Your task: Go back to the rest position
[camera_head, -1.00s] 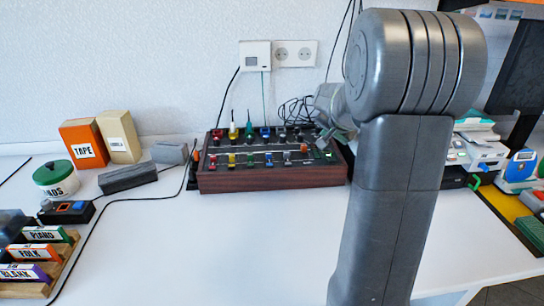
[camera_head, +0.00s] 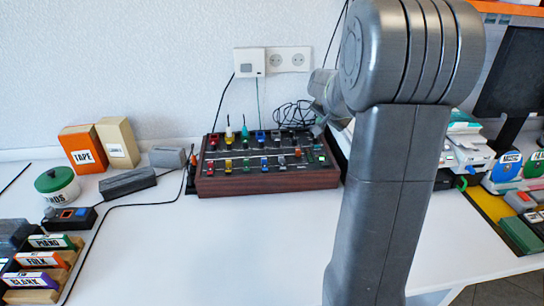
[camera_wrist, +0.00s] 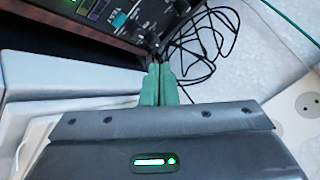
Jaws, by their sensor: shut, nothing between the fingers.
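My gripper shows in the wrist view (camera_wrist: 160,84) as two green fingers pressed together with nothing between them. They point toward the mixer (camera_wrist: 95,12) and a tangle of black cables (camera_wrist: 205,45). In the head view my grey arm stands tall right of centre, with its wrist part reaching back behind the elbow, over the right end of the wood-sided mixer (camera_head: 262,181). The fingers cannot be made out in the head view.
A wall socket (camera_head: 288,60) is above the mixer. The orange TAPE box (camera_head: 83,150), green-lidded tin (camera_head: 56,184) and disc rack (camera_head: 62,275) are on the left. White devices (camera_head: 466,150) stand behind my arm on the right. The front middle of the white table (camera_head: 200,250) is clear.

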